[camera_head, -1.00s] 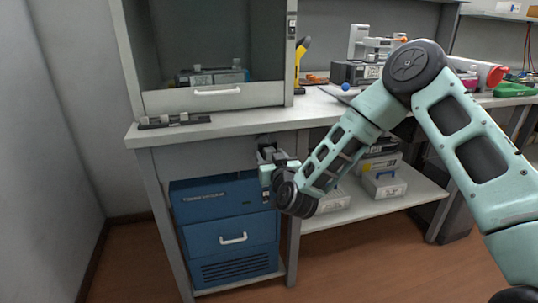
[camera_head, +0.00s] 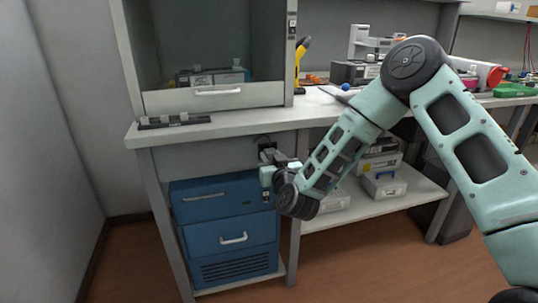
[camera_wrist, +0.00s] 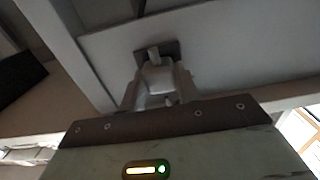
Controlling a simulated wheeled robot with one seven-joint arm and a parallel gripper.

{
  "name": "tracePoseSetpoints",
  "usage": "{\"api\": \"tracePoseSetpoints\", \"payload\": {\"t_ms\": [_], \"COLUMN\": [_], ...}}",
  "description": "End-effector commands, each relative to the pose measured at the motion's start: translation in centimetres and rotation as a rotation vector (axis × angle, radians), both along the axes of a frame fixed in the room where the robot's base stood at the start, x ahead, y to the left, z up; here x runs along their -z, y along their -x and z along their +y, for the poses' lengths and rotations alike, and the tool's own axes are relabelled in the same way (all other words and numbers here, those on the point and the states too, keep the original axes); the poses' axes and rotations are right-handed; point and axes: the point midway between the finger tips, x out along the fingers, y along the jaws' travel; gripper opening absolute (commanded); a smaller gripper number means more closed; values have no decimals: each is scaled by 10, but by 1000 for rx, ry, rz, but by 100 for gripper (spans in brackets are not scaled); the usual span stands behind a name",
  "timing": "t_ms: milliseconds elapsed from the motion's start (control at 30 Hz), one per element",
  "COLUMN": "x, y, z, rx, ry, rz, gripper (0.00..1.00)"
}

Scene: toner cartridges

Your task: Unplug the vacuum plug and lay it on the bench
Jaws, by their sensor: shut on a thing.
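My gripper (camera_head: 267,155) is below the front edge of the bench (camera_head: 230,118), at the front panel above the blue cabinet. In the wrist view, its fingers (camera_wrist: 159,80) are shut on a pale, blocky plug (camera_wrist: 158,78). Behind the plug is a dark socket plate (camera_wrist: 173,47) on a pale panel. A light piece shows between plug and plate; I cannot tell whether the prongs are in the socket. In the head view, the plug is mostly hidden by my gripper, and a thin dark loop, perhaps its cord, shows just above.
The blue cabinet (camera_head: 225,215) stands under the bench. A dark strip with grey blocks (camera_head: 174,121) lies at the bench's left front. A glass-fronted enclosure (camera_head: 212,98) stands behind it. Bench top right of the strip is clear. Grey boxes (camera_head: 384,184) sit on the lower shelf.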

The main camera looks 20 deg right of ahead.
Motion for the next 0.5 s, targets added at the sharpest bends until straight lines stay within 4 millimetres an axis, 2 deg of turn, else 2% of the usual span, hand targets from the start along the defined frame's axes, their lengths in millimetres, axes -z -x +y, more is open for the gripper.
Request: {"api": "tracePoseSetpoints", "payload": {"t_ms": [500], "x": [0], "y": [20], "z": [0], "rx": [0], "ry": [1], "rz": [0], "gripper": [0]}}
